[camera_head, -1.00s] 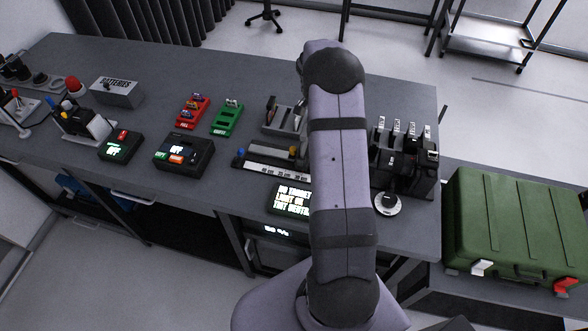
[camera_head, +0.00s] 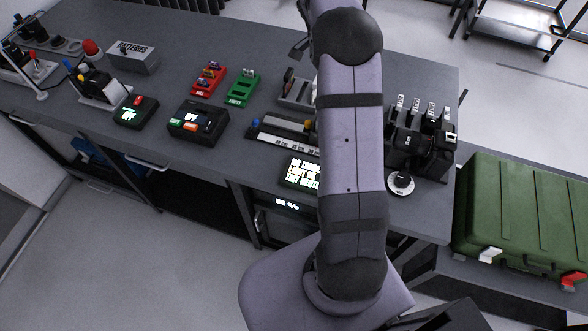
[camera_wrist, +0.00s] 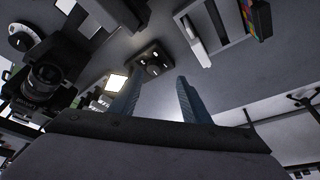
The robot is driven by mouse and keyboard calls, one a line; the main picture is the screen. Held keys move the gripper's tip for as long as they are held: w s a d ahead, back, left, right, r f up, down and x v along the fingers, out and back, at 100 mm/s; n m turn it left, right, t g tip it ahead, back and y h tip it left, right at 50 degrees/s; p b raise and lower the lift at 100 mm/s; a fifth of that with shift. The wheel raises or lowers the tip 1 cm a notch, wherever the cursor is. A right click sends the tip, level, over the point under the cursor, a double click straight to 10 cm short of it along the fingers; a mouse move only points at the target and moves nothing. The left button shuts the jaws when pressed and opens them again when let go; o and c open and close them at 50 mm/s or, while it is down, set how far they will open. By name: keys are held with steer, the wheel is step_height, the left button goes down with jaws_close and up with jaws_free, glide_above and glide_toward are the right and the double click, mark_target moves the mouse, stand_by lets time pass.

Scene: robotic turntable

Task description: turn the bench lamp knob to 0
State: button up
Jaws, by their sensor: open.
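A round white dial with a black knob (camera_head: 401,183) sits at the front right of the bench, in front of a camera. I take it for the bench lamp knob, but its markings are too small to read. In the wrist view the dial (camera_wrist: 20,38) shows at the upper left, beside the camera. My gripper (camera_wrist: 157,76) is open, with two blue-grey fingers apart and nothing between them. It is well away from the dial. In the head view my own arm hides most of the gripper.
A lit display (camera_head: 300,174) lies left of my arm. A green case (camera_head: 525,215) stands to the right. Red (camera_head: 209,78) and green (camera_head: 243,88) trays are farther left.

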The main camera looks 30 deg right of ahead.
steer(key=w+a+r+n+t+y, duration=0.1)
steer(key=a+r+n+t, duration=0.1)
steer(key=a+r, duration=0.35)
steer(key=s+a+f+n+g+y+b, duration=0.1)
steer(key=s+a+f+n+b, duration=0.1)
steer(key=s+a+f, duration=0.2)
steer(key=s+a+f+n+g+b, duration=0.1)
steer(key=s+a+f+n+b, duration=0.1)
steer(key=s+a, duration=0.5)
steer(key=s+a+f+n+g+y+b, duration=0.1)
steer(key=s+a+f+n, duration=0.3)
steer(key=s, duration=0.4)
steer(key=shift+s+a+f+y+b, duration=0.15)
steer(key=shift+a+f+b, duration=0.25)
steer(key=shift+a, duration=0.15)
steer(key=shift+s+a+f+y+b, duration=0.15)
steer(key=shift+a+f+b, duration=0.2)
steer(key=shift+a, duration=0.2)
